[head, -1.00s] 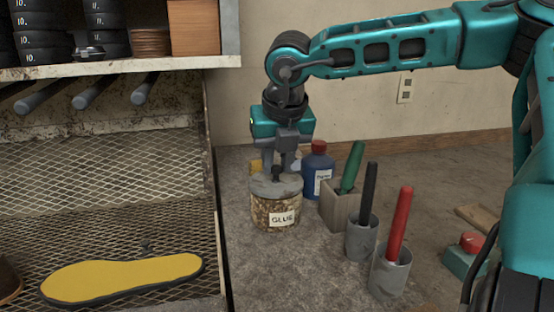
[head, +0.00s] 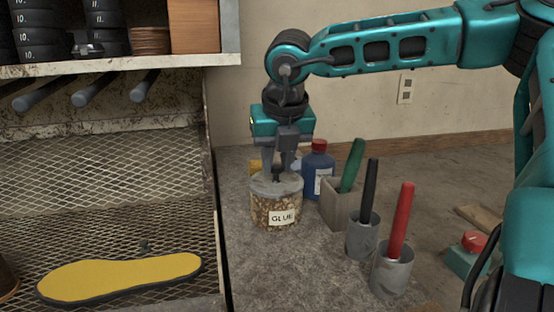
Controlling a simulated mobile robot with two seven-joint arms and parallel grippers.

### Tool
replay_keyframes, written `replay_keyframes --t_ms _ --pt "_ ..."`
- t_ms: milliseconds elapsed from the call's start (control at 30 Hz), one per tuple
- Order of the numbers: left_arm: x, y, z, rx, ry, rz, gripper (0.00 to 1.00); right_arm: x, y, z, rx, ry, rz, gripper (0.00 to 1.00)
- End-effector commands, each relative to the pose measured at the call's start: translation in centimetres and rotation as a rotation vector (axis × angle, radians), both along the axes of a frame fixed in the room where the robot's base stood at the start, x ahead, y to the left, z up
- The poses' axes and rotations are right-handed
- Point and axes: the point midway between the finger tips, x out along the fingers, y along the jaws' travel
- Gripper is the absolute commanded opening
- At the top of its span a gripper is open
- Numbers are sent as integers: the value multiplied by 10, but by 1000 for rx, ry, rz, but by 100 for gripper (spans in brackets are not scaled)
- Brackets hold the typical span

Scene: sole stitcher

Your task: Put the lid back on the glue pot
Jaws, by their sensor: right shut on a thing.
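The glue pot (head: 262,213) is a squat jar with a speckled brown body and a white GLUE label. It stands upright on the grey bench. The grey round lid (head: 262,186) with a dark knob sits at the pot's mouth, level or nearly so. My right gripper (head: 277,174) points straight down over the pot and is shut on the lid's knob. From this view I cannot tell whether the lid is fully seated on the rim. My left gripper is not in view.
A blue bottle with a red cap (head: 318,175) stands close behind the pot at right. A grey block with a green-handled tool (head: 340,200) and cups with black (head: 361,240) and red handles (head: 391,275) stand at right. A mesh rack with a yellow sole (head: 120,277) is at left.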

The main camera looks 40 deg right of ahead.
Motion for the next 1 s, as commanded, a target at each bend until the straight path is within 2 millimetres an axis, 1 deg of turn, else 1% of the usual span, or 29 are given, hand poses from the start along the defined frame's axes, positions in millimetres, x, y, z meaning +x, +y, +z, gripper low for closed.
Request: replay_keyframes --t_ms 267,700,1000 --pt "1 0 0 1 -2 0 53 0 0 0 0 -1 0 0" --pt "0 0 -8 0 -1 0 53 0 0 0 -1 -2 1 0" --pt "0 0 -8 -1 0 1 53 0 0 0 -1 -1 1 0"
